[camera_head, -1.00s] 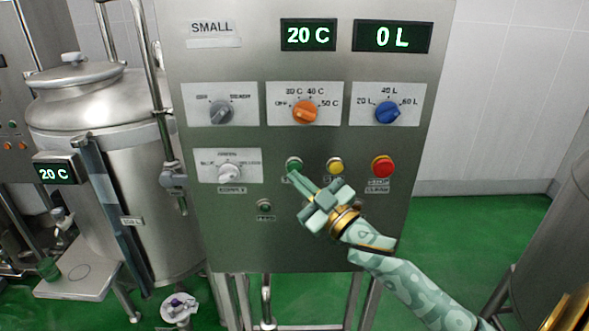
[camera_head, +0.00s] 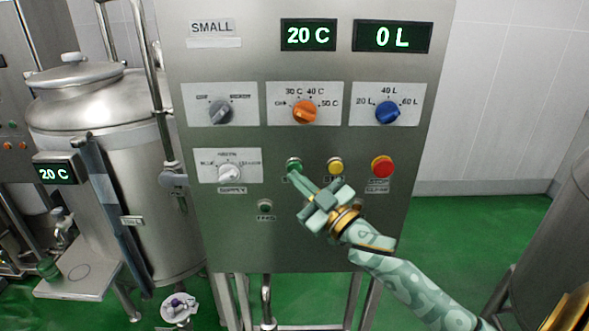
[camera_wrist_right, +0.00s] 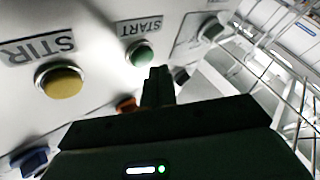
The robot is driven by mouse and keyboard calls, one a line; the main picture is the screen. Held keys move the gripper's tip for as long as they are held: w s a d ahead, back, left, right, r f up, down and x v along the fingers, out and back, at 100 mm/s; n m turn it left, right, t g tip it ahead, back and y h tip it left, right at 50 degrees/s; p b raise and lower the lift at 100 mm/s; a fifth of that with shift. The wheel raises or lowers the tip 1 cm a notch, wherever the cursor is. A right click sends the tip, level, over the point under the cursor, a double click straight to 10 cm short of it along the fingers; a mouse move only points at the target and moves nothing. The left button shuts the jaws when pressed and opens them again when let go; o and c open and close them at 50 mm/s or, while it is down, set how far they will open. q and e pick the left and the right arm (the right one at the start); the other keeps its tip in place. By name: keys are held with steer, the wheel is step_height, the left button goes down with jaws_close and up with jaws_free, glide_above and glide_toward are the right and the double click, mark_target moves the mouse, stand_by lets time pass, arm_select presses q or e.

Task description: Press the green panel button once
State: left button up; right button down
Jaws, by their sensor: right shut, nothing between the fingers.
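The green button (camera_head: 294,163) sits on the steel panel (camera_head: 310,240), at the left of a row with a yellow and a red button. In the right wrist view the green button (camera_wrist_right: 142,56) has a START label. My right gripper (camera_head: 293,174) is shut and empty, its fingertips just below the green button in the head view. In the wrist view the shut fingers (camera_wrist_right: 158,72) end close beside the button's lower right edge. I cannot tell whether they touch it. My left gripper is not in view.
The yellow STIR button (camera_head: 335,166) and red button (camera_head: 382,167) are close by on the right. A white knob (camera_head: 229,172) is left of the green button, and a dark green button (camera_head: 265,206) is below. Displays read 20 C (camera_head: 309,35) and 0 L (camera_head: 392,37).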

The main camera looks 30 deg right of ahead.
steer(key=shift+w+d, duration=0.1)
steer(key=shift+w+d, duration=0.15)
steer(key=shift+w, duration=0.1)
steer(key=shift+w+d, duration=0.2)
steer(key=shift+w, duration=0.15)
stand_by(0.7)
steer(key=shift+s+p, duration=0.1)
steer(key=shift+p, duration=0.25)
steer(key=shift+s+a, duration=0.45)
steer(key=shift+s, duration=0.15)
steer(key=shift+p, duration=0.3)
steer(key=s+a, duration=0.1)
steer(key=s+p, duration=0.1)
steer(key=s, duration=0.1)
steer(key=s+a, duration=0.1)
steer(key=shift+s+a, duration=0.15)
steer(key=shift+a, duration=0.15)
